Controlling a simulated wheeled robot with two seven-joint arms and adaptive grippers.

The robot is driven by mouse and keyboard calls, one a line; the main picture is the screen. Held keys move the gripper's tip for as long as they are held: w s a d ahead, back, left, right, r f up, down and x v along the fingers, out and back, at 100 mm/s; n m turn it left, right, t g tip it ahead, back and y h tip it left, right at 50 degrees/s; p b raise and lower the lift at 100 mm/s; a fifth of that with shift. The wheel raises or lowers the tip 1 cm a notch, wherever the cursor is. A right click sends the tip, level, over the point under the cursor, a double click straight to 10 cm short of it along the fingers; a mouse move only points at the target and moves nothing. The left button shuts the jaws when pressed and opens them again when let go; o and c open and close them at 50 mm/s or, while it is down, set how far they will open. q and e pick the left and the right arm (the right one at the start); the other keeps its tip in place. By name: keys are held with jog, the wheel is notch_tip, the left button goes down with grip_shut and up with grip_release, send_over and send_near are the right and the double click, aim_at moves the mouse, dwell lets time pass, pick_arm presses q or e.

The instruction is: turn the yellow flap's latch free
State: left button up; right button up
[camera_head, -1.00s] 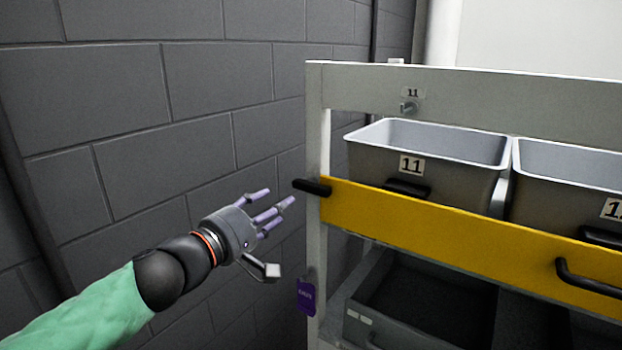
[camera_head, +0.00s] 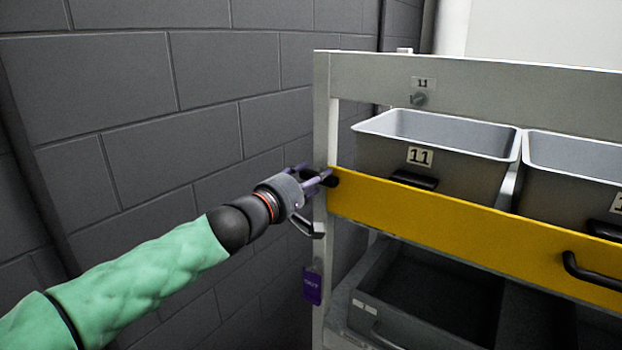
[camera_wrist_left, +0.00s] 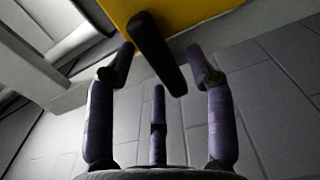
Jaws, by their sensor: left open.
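The yellow flap (camera_head: 430,214) runs across the front of the grey stand, and its left end also shows in the left wrist view (camera_wrist_left: 185,12). The black latch (camera_wrist_left: 156,50) sits at that left end; in the head view my fingers largely cover it. My left gripper (camera_head: 318,178) is at the latch, its purple fingers pointing at it. In the left wrist view the fingers of my left gripper (camera_wrist_left: 165,80) are spread, with the latch's bar between the two outer fingertips. I cannot tell whether any finger touches it. My right gripper is not in view.
Grey bins (camera_head: 440,150) marked 11 and similar stand behind the flap. A black handle (camera_head: 590,270) sticks out of the flap at right. The stand's upright (camera_head: 320,235) carries a purple tag (camera_head: 312,286). A grey block wall (camera_head: 130,120) lies to the left.

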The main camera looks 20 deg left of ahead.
pick_arm(q)
grip_shut()
dwell(0.3)
jog(key=n, duration=0.3)
jog(key=shift+a+r+n+b, duration=0.2)
jog(key=shift+n+b, duration=0.2)
jog(key=n, duration=0.4)
jog(key=shift+a+r+n, duration=0.15)
jog(key=shift+a+n, duration=0.05)
jog(key=shift+n, duration=0.1)
jog(key=n, duration=0.4)
jog(key=shift+w+a+n, duration=0.15)
jog(key=shift+a+n, duration=0.1)
jog(key=shift+n, duration=0.05)
jog(key=n, duration=0.4)
jog(key=shift+w+a+n+p, duration=0.1)
jog(key=shift+a+n+p, duration=0.15)
jog(key=shift+n+p, duration=0.15)
